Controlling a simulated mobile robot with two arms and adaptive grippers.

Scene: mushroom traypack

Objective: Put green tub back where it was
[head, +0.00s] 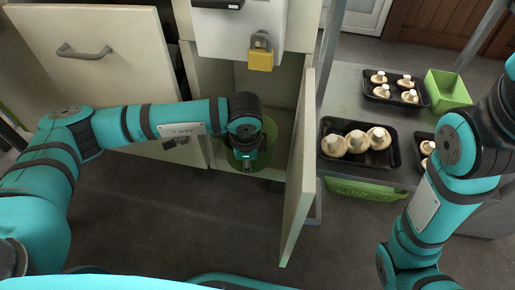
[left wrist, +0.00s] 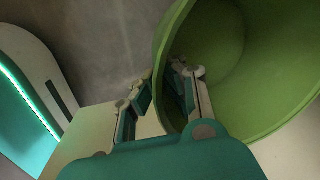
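The green tub (head: 270,146) is at the opening of the low cabinet (head: 195,85), partly hidden by my left arm in the head view. In the left wrist view the round green tub (left wrist: 250,70) fills the upper right, its open mouth facing the camera. My left gripper (head: 246,164) is at the tub. In the left wrist view one finger of it (left wrist: 166,75) is outside the rim and the other is inside, with the tub wall between them, and it looks shut on the wall. My right gripper is not in view; only the right arm shows.
The cabinet door (head: 298,170) stands open to the right of the tub. A yellow padlock (head: 261,59) hangs above the opening. Black trays of mushrooms (head: 355,165) and a green box (head: 446,92) are on the grey table at right. A green crate (head: 365,191) is below it.

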